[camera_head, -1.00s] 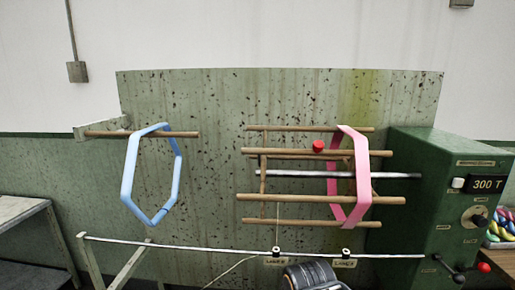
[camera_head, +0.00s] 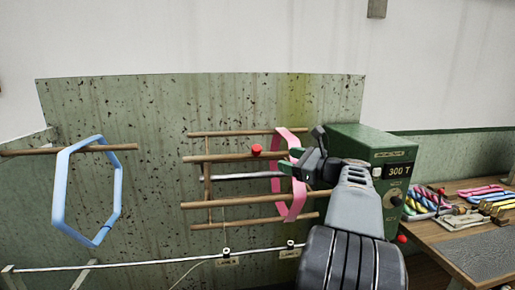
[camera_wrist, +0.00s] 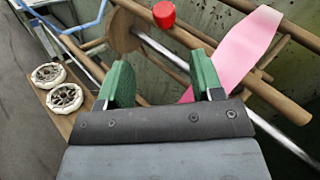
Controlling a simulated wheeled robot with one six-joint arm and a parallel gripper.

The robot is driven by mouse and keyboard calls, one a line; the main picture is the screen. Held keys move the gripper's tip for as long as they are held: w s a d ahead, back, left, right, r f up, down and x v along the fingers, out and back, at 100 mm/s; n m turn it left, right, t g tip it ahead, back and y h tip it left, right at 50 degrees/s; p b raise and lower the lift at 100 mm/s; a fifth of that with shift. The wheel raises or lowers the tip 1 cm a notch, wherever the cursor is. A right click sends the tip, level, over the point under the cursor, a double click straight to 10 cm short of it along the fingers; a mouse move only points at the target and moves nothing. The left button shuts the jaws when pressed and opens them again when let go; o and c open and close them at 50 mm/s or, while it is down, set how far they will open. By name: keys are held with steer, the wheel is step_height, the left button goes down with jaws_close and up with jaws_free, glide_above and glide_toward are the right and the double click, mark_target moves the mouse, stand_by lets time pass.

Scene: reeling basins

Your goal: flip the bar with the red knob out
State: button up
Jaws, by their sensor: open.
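The reel has several wooden bars around a steel shaft. The bar with the red knob (camera_head: 215,157) is the upper front one, and its red knob (camera_head: 257,150) stands on top. In the wrist view the knob (camera_wrist: 164,14) shows at the top, beyond the fingers. A pink band (camera_head: 295,142) loops around the reel bars toward the machine side; it also shows in the wrist view (camera_wrist: 243,48). My gripper (camera_head: 292,163) has green fingers, is open and empty, and is at the reel's right part by the pink band. In the wrist view its fingers (camera_wrist: 163,78) are apart.
The green machine box (camera_head: 352,142) stands right behind my arm. A blue band (camera_head: 62,190) hangs on a wall peg at left. A thin steel rail (camera_head: 130,262) runs below the reel. A wooden table (camera_head: 425,232) with colored skeins is at right.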

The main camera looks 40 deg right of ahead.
mark_target(257, 147)
steer(key=p+x, duration=0.1)
steer(key=x, duration=0.3)
steer(key=p+x, duration=0.1)
steer(key=x, duration=0.3)
steer(key=p+x, duration=0.1)
steer(key=x, duration=0.4)
steer(key=shift+w+d+r, duration=0.1)
steer(key=shift+d+r, duration=0.1)
steer(key=shift+r, duration=0.05)
steer(key=shift+c, duration=0.3)
jaws_close()
